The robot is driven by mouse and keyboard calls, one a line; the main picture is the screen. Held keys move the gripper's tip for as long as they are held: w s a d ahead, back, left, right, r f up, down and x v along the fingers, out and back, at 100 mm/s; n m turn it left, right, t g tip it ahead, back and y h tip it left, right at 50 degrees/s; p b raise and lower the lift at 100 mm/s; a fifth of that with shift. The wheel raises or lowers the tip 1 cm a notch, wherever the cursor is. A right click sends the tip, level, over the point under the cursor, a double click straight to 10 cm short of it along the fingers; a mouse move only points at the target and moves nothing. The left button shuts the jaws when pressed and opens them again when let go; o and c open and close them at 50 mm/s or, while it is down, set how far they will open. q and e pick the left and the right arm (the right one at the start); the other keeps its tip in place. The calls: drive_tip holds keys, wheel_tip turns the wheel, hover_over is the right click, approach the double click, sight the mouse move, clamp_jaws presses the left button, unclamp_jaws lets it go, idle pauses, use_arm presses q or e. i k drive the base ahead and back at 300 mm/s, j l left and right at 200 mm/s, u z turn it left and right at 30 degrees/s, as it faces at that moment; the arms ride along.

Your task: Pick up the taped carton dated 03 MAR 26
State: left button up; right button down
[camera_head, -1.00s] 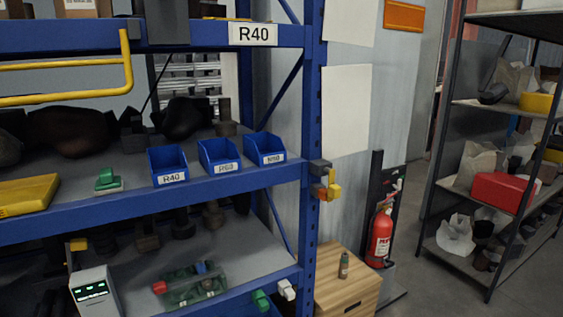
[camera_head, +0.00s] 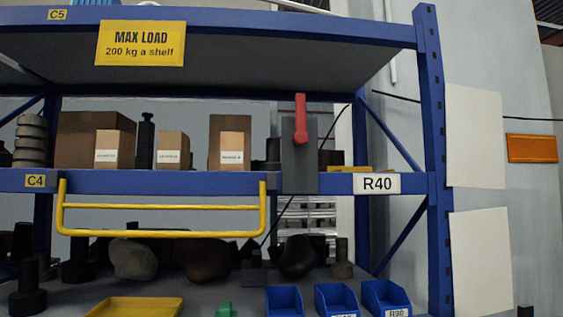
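Several brown cartons stand on the rack's C4 shelf (camera_head: 330,182). Three small ones have white front labels: a left carton (camera_head: 114,142), a middle carton (camera_head: 173,143) and a right carton (camera_head: 235,141). Their label print is too small to read, so I cannot tell which is dated 03 MAR 26. I cannot make out tape on any of them. A larger carton (camera_head: 77,135) stands behind the left one, and another large carton (camera_head: 216,125) stands behind the right one. Neither of my grippers is in view.
A yellow rail (camera_head: 160,234) hangs across the front below the cartons. A grey panel with a red handle (camera_head: 300,120) stands right of them. Below are blue bins (camera_head: 335,300) and a yellow tray (camera_head: 135,307). A load sign (camera_head: 141,43) hangs above.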

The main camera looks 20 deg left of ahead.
sight(231, 143)
drive_tip(key=u, duration=1.35)
